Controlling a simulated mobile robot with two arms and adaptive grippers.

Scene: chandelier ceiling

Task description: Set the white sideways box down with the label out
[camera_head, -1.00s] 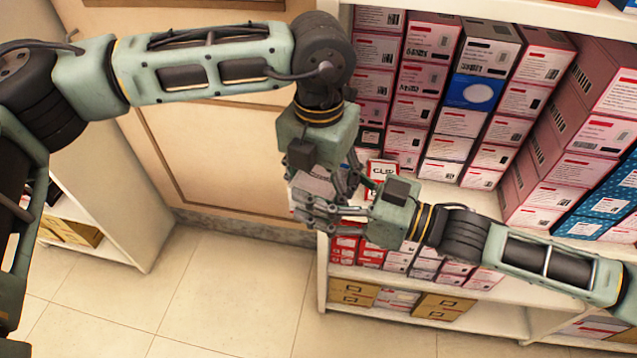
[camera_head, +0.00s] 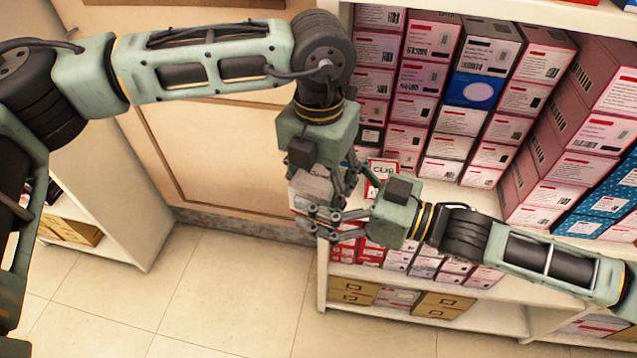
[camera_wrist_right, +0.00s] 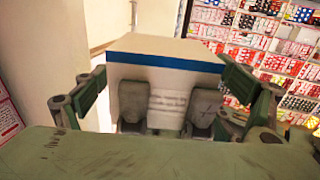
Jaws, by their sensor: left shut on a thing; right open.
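The white box (camera_head: 312,186) is held in the air in front of the shelf's left end, mostly hidden by the grippers in the head view. My left gripper (camera_head: 335,196) points down and is shut on it. My right gripper (camera_head: 338,226) reaches in from the right and is open beside the box. In the right wrist view the box (camera_wrist_right: 165,48) shows a pale top, a blue stripe and a white face with blurred grey print. The open right fingers (camera_wrist_right: 160,78) stand to either side of it. I cannot tell whether they touch it.
A white shelf unit (camera_head: 322,285) holds stacked pink and white boxes (camera_head: 417,80), with blue ones at the right. A small red-and-white "CLIP" box (camera_head: 381,172) stands close behind the grippers. A cream panelled wall (camera_head: 215,150) is at the left; the tiled floor (camera_head: 220,290) is clear.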

